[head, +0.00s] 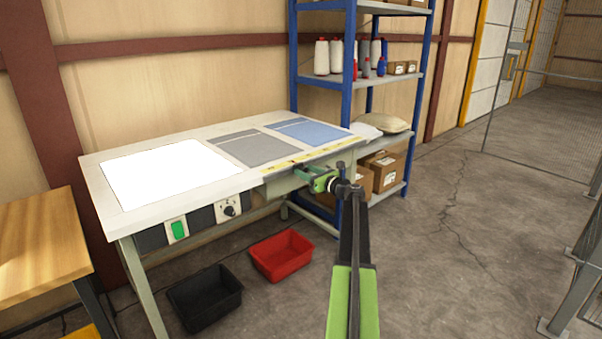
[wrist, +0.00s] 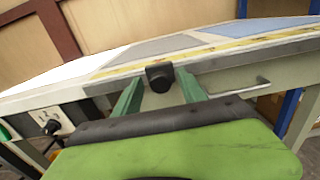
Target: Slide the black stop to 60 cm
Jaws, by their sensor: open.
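The black stop (wrist: 159,76) is a small dark block at the front edge of the work table, on the yellow measuring strip (wrist: 225,46). The strip also runs along the table's front edge in the head view (head: 312,157); its numbers are too small to read. My gripper (head: 303,173) is at the table's front edge in the head view. In the wrist view its two green fingers are open, one on each side of the stop, with gaps visible. I cannot tell whether either finger touches it. In the head view I cannot make out the stop.
The table (head: 90,178) carries a white lit panel (head: 165,173), a grey cloth (head: 245,149) and a blue cloth (head: 308,132). A metal handle (wrist: 240,89) sits below the edge, right of the fingers. Black (head: 205,298) and red (head: 281,256) bins stand on the floor.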

